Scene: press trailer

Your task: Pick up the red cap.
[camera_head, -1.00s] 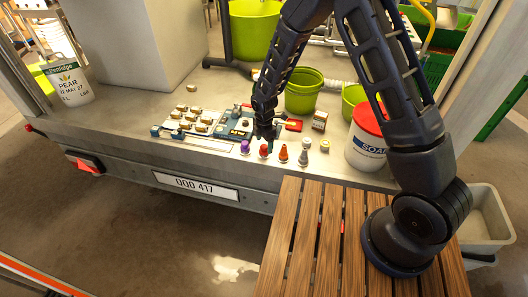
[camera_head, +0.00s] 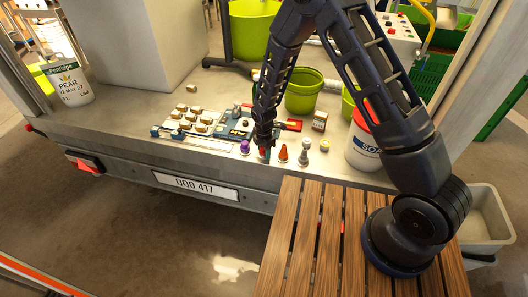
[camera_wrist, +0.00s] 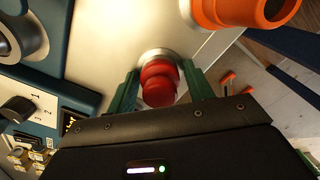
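The red cap (camera_wrist: 158,84) is a stepped, rounded piece with a pale metal ring at its base, on the light counter surface. In the wrist view my gripper (camera_wrist: 161,71) has one green finger on each side of it, with narrow gaps that look clear. The fingers look open; contact cannot be made out for certain. In the head view my gripper (camera_head: 264,148) is directly over the red cap (camera_head: 265,154), which is mostly hidden behind it.
A purple cap (camera_head: 245,147) stands to the left, an orange cone-shaped cap (camera_head: 283,153) and a grey one (camera_head: 304,152) to the right. The orange one is close in the wrist view (camera_wrist: 232,10). A blue control panel (camera_wrist: 60,85) lies left. The counter's front edge is near.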

